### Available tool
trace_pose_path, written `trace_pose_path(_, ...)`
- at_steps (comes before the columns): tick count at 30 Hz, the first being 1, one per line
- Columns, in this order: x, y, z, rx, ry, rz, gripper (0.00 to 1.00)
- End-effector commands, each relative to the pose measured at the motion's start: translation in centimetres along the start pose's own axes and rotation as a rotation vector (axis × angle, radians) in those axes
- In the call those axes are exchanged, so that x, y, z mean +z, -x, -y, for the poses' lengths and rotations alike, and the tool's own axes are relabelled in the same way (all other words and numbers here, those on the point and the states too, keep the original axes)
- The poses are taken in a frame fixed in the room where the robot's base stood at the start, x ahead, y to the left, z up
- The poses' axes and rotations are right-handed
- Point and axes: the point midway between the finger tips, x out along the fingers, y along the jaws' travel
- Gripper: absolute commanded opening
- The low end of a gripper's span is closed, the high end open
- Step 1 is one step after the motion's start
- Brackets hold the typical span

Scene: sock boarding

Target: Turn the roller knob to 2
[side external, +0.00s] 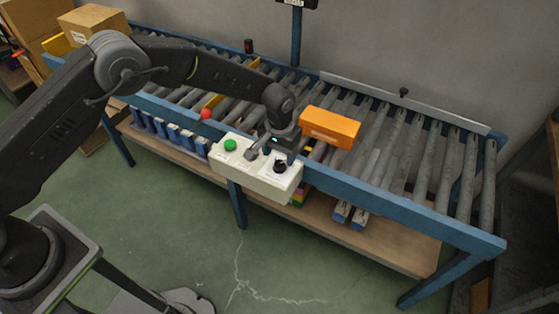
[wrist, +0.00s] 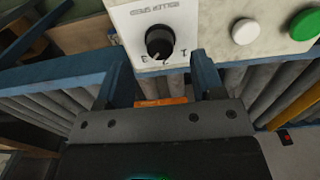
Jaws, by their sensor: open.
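The black roller knob (side external: 280,166) is on the right part of the pale control box (side external: 262,184). My gripper (side external: 279,155) is just above and behind the knob. In the wrist view my gripper (wrist: 160,78) is open, its two blue-grey fingers apart, with the knob above the gap between them. It holds nothing, and I see no contact with the knob.
A green button (side external: 230,145) and a white button (wrist: 244,31) share the panel. An orange box (side external: 330,128) lies on the conveyor rollers (side external: 400,155) right of my gripper. The floor before the conveyor is clear.

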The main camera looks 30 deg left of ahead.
Motion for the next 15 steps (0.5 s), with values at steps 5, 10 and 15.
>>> trace_pose_path(5, 0.0, -2.6, 0.0, 0.000, 0.000, 0.000, 0.62)
trace_pose_path(10, 0.0, -3.6, 0.0, 0.000, 0.000, 0.000, 0.62)
trace_pose_path(15, 0.0, -3.7, 0.0, 0.000, 0.000, -0.001, 0.62)
